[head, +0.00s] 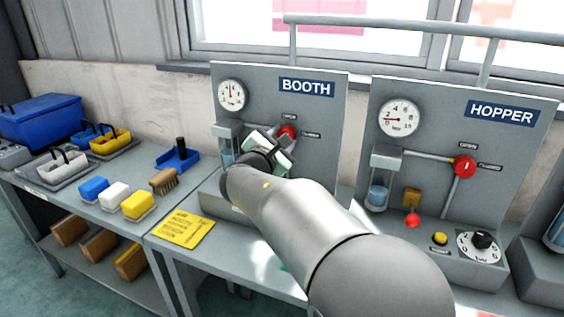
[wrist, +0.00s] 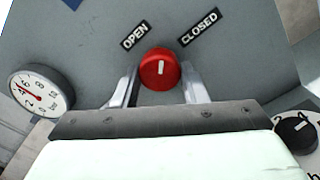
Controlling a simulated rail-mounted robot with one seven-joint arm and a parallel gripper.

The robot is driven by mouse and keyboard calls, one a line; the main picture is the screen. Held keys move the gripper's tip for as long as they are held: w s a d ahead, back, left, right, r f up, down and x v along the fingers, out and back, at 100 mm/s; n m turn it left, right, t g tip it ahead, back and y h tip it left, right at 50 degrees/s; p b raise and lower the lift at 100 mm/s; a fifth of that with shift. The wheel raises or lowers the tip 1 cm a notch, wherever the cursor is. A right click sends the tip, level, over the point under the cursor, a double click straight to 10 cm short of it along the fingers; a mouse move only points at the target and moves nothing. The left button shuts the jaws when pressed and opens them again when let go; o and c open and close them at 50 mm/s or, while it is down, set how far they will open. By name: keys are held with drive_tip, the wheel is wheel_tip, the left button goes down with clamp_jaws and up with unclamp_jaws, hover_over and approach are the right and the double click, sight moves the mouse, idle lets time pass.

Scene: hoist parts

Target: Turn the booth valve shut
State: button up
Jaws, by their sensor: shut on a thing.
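The booth valve is a round red knob with a white mark (wrist: 160,67) on the grey BOOTH panel (head: 325,115). My gripper (wrist: 159,86) has one finger on each side of the knob and is shut on it. In the wrist view the white mark points nearly straight up, between the OPEN label (wrist: 135,35) and the CLOSED label (wrist: 199,28). In the head view my gripper (head: 280,145) reaches the panel and covers part of the red knob (head: 287,131).
The booth gauge (head: 231,95) is left of the knob. The HOPPER panel (head: 500,140) stands to the right with its own red valve (head: 465,166) and a black dial knob (head: 482,240). A yellow card (head: 184,229) and several blocks lie on the bench to the left.

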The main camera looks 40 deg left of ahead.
drive_tip(key=m+b, duration=0.8)
drive_tip(key=b, duration=0.4)
drive_tip(key=o, duration=1)
drive_tip(key=shift+r, duration=0.1)
drive_tip(key=v, duration=1.7)
drive_tip(key=shift+s+b, duration=0.25)
drive_tip(key=shift+b, duration=0.1)
